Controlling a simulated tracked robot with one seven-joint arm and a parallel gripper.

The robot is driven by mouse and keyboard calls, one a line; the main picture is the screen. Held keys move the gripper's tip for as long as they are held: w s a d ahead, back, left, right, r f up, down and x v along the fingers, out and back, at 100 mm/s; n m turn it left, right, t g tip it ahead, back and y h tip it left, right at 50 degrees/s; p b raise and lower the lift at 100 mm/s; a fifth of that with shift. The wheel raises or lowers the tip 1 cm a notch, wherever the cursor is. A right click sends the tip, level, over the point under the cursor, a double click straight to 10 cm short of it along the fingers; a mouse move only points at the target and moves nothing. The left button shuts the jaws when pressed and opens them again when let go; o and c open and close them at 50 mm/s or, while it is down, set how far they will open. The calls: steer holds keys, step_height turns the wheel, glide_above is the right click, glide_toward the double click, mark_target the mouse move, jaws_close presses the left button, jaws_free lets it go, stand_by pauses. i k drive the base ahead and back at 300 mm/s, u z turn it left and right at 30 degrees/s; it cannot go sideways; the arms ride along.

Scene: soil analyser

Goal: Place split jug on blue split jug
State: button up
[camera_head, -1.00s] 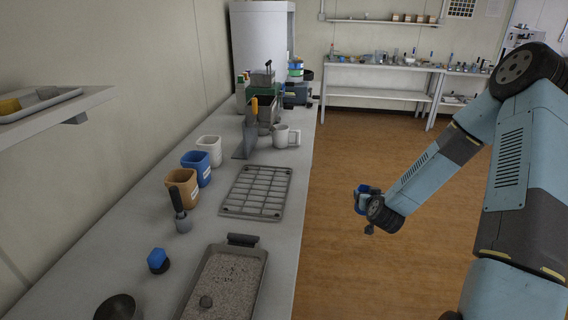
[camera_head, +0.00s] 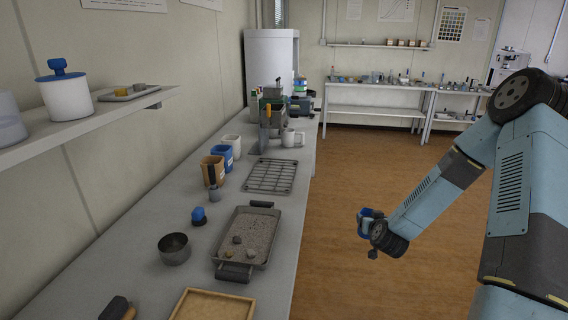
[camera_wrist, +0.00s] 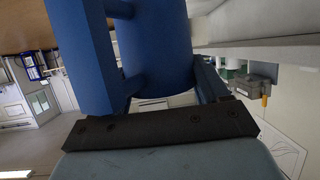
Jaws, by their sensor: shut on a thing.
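My gripper (camera_head: 372,226) is shut on a blue jug (camera_head: 364,217), held over the open floor to the right of the long bench. In the wrist view the blue jug (camera_wrist: 158,40) fills the upper middle, with a thick blue handle at its left; its rim and contents are out of view. A white jug (camera_head: 288,138) with a side handle stands on the bench, well away from my gripper.
On the bench (camera_head: 150,243) are a wire rack (camera_head: 270,176), a soil tray (camera_head: 246,236), a metal bowl (camera_head: 174,249), a brown tub (camera_head: 212,170) and a white tub (camera_head: 236,141). A wall shelf (camera_head: 80,120) overhangs at left. The wooden floor (camera_head: 350,170) is clear.

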mark_target(288, 154)
steer(key=z, duration=0.2)
steer(key=k, duration=0.1)
steer(key=z, duration=0.15)
steer(key=i, duration=1.7)
steer(key=u, duration=0.4)
